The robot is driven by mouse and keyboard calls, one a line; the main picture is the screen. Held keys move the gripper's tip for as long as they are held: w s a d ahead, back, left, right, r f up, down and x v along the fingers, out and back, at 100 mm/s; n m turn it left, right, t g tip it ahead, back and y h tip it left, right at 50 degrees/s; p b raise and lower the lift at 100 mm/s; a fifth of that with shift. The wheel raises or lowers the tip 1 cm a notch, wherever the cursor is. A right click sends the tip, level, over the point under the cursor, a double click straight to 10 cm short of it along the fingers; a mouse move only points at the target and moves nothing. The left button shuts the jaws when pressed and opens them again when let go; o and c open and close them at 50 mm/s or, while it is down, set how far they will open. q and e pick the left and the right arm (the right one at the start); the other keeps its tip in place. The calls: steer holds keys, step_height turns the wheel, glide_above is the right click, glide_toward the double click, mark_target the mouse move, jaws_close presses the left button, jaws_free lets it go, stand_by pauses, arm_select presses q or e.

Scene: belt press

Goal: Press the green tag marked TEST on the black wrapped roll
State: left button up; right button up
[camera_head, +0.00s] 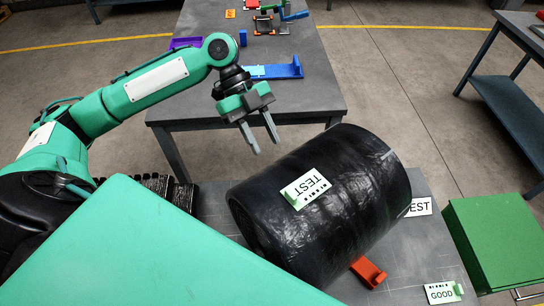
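The black wrapped roll (345,205) lies on its side on a grey surface (408,262). A tag marked TEST (308,188), white with a green edge, sits on the roll's upper left side, its text upside down in the picture. My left gripper (263,145) points down above and left of the roll, with its two fingers apart and nothing between them. It is clear of the TEST tag, which shows below and right of it. My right gripper is not in view.
A second TEST label (419,207) shows partly behind the roll's right end. A GOOD tag (443,292) lies at the front right, and a red block (368,271) sits against the roll. A green box (495,240) stands right. A table (325,75) with tools stands behind.

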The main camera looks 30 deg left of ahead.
arm_select(q)
steer(key=shift+w+a+r, duration=0.1)
steer(key=shift+a+r, duration=0.15)
steer(key=shift+r, duration=0.05)
steer(key=p+v, duration=0.4)
steer(key=v, duration=0.3)
stand_by(0.9)
steer(key=shift+a, duration=0.1)
